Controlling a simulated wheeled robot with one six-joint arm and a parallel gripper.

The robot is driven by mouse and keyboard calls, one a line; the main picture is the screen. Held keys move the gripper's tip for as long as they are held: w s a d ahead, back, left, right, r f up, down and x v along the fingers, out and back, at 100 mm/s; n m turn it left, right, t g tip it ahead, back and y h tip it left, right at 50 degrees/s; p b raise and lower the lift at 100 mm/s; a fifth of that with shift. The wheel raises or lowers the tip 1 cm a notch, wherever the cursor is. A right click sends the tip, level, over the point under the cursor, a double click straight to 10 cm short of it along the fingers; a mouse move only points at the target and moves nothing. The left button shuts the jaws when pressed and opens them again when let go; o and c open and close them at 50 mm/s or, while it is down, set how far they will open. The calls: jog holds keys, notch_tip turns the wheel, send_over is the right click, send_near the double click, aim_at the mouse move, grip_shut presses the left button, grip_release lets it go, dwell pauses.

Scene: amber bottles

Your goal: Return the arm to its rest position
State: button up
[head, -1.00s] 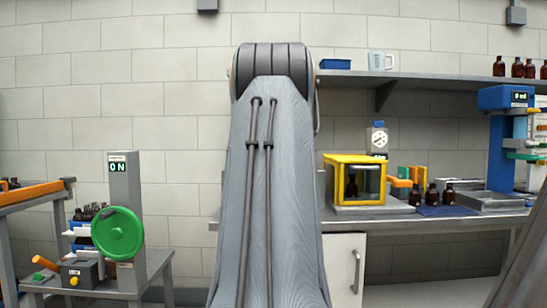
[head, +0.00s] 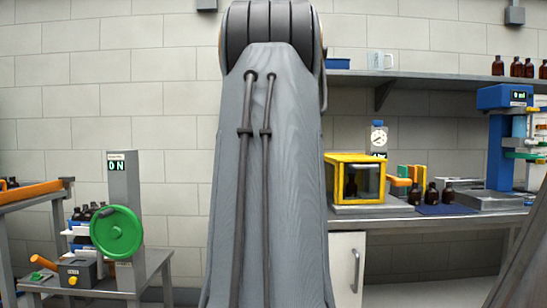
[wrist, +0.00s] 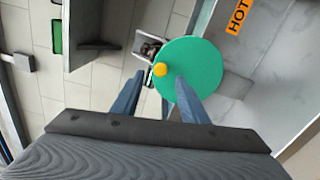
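My arm (head: 265,170) rises through the middle of the head view, and its end is out of that picture. In the wrist view my gripper (wrist: 160,78) is open, its two blue-grey fingers apart with nothing held between them. A green round wheel (wrist: 190,70) with a yellow knob (wrist: 160,69) shows beyond the fingertips, and the right finger overlaps its lower edge. I cannot tell the distance between them.
In the head view the green handwheel (head: 117,232) is on a grey post reading ON, at the left. A yellow-framed box (head: 356,180) and a blue-topped machine (head: 505,97) stand on the right bench (head: 400,224). A shelf (head: 430,77) hangs above; bottles stand at its right end.

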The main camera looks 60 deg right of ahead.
jog(key=shift+v, duration=0.8)
